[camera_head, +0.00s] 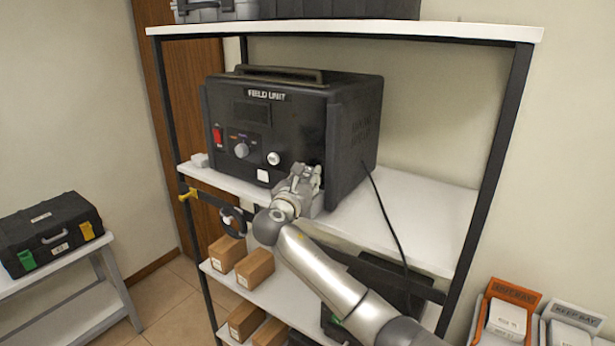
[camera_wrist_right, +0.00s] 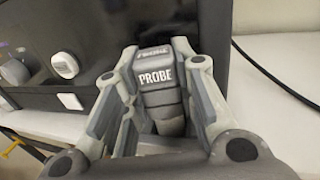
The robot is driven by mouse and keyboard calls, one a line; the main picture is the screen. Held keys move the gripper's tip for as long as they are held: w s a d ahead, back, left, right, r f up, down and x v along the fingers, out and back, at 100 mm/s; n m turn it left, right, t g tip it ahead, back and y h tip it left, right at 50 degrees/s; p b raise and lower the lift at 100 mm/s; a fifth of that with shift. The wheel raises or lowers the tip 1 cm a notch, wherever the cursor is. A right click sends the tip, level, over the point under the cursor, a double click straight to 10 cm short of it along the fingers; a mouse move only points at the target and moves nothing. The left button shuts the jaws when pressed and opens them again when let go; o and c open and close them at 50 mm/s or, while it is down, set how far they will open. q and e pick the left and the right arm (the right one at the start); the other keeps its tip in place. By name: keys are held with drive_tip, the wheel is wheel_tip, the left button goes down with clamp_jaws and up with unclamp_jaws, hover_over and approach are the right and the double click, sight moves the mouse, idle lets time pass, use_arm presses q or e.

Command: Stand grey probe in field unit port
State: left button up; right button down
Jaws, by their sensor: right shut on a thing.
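The field unit (camera_head: 350,125) is a black box with a handle on top, standing on the middle shelf of a rack. Its front carries a red switch, a grey knob and small white parts. My right gripper (camera_head: 305,180) is at the lower right of that front. In the right wrist view my right gripper (camera_wrist_right: 165,95) is shut on the grey probe (camera_wrist_right: 157,78), which is labelled PROBE and appears upright close to the unit's front (camera_wrist_right: 90,60). The port is hidden, so I cannot tell whether the probe is in it. My left gripper is not in view.
The white shelf (camera_head: 420,215) has free room right of the unit. A black cable (camera_head: 385,210) hangs over its edge. Brown boxes (camera_head: 255,268) stand on the shelf below. A black case (camera_head: 50,232) stands on a side table at left. Orange and grey bins (camera_head: 510,305) stand at lower right.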

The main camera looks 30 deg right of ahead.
drive_tip(key=shift+f, duration=0.5)
idle(0.6)
drive_tip(key=c, duration=1.5)
unclamp_jaws()
drive_tip(key=shift+o, duration=0.2)
drive_tip(key=shift+p+v, duration=0.5)
drive_tip(key=shift+v, duration=0.85)
drive_tip(key=v, duration=0.8)
drive_tip(key=shift+s, duration=0.15)
